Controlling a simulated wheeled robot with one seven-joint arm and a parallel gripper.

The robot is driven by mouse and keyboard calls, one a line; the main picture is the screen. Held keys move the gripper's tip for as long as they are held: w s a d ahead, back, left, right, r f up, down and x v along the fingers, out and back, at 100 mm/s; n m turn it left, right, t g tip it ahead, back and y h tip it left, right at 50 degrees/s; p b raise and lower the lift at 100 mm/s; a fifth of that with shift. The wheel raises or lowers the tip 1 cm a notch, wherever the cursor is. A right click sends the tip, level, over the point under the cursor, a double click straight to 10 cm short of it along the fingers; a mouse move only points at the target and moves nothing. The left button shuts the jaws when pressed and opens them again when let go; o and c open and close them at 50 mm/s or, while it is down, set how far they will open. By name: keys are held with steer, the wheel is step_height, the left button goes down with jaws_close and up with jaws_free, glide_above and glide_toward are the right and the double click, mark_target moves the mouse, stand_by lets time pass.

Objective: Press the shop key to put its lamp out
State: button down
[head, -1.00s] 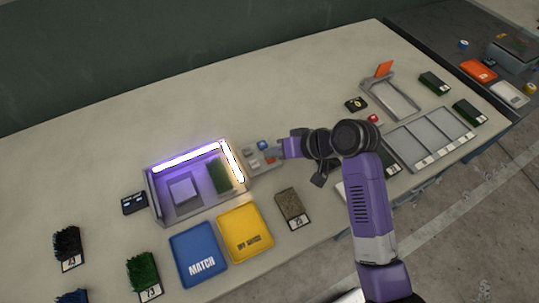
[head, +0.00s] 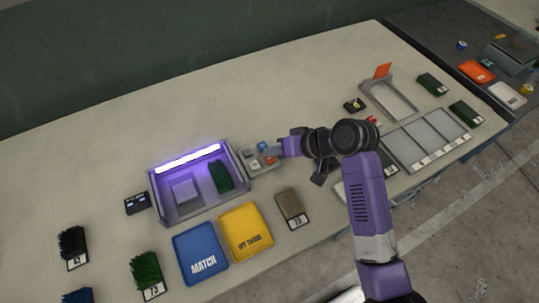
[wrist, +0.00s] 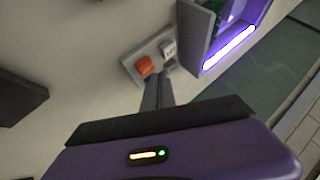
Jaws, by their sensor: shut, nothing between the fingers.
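The key panel (head: 261,170) is a small grey plate on the right side of the light box (head: 200,211). In the head view it carries pale grey keys, a blue key (head: 262,146) and an orange-red key (head: 270,160). The wrist view shows the orange key (wrist: 145,66) and a white key (wrist: 169,48) whose lettering is too small to read. My gripper (wrist: 163,78) is shut and empty, its fingertips at the panel near these two keys. I cannot tell whether they touch a key. The box's back lamp (head: 188,159) glows violet-white; its right-hand lamp is dark.
A blue MATCH tray (head: 201,254) and a yellow tray (head: 246,231) lie in front of the box. A turf sample (head: 291,206) lies right of them. A grey frame (head: 392,100) and a sectioned rack (head: 430,139) stand further right. The back of the table is clear.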

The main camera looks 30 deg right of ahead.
mark_target(273, 159)
step_height(273, 159, up, 6)
steer(key=p, duration=0.6)
stand_by(0.5)
